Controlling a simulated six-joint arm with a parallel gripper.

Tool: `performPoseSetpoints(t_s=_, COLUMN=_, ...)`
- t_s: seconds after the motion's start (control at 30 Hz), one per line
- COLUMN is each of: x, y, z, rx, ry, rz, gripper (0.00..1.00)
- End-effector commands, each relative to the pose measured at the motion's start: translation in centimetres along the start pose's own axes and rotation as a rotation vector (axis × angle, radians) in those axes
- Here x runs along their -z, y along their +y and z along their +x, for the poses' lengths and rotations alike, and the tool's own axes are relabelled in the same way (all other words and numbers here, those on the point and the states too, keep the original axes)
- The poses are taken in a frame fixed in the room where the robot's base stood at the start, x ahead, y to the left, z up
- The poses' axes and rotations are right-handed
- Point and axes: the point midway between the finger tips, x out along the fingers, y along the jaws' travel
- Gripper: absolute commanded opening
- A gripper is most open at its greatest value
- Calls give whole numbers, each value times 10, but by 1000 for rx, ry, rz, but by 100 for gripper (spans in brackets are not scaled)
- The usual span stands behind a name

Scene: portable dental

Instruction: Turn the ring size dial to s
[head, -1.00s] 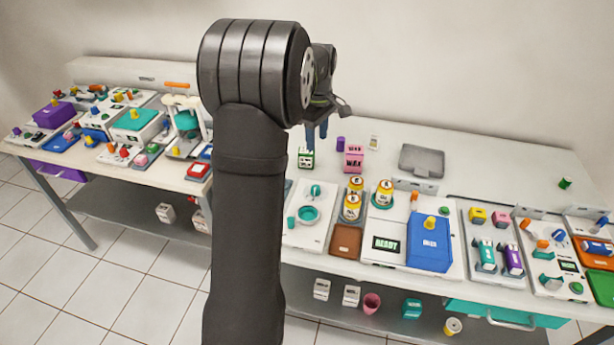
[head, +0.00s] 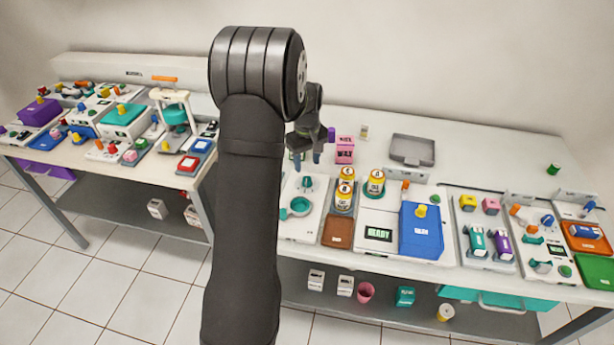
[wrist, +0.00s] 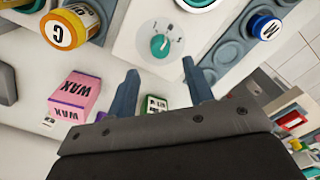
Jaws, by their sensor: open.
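A round teal dial (wrist: 159,45) with a pale pointer line sits on a white panel (wrist: 135,40) in the wrist view. Small marks stand around it, too small to read for certain. In the head view the teal dial (head: 307,183) stands upright on the white unit, behind a teal ring-shaped part (head: 297,208). My gripper (wrist: 160,68) is open and empty, its two fingertips apart on either side below the dial in the wrist picture. In the head view my gripper (head: 308,157) hangs pointing down, just behind the dial, not visibly touching it.
A pink WAX box (head: 344,150) stands close to the right of my gripper. Yellow-labelled jars (head: 374,184) stand right of the dial unit. In the wrist view a blue-capped jar (wrist: 265,27) sits in a grey rack. A grey tray (head: 412,150) lies farther back.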

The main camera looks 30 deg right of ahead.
Motion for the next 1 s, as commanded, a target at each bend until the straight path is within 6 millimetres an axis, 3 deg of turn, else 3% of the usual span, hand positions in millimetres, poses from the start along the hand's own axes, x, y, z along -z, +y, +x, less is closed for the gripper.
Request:
performPoseSetpoints(t_s=0.1, x=-1, y=-1, z=27, rx=3, ry=-3, rz=0, gripper=47)
performPoseSetpoints(t_s=0.3, x=0, y=0, z=55, rx=1, ry=-1, rz=0, gripper=47)
performPoseSetpoints(t_s=0.73, x=0, y=0, z=66, rx=0, ry=0, rz=0, gripper=47)
performPoseSetpoints(t_s=0.77, x=0, y=0, z=66, rx=0, ry=0, rz=0, gripper=45)
performPoseSetpoints(t_s=0.9, x=0, y=0, z=66, rx=0, ry=0, rz=0, gripper=18)
performPoseSetpoints(t_s=1.0, x=0, y=0, z=66, rx=0, ry=0, rz=-1, gripper=3)
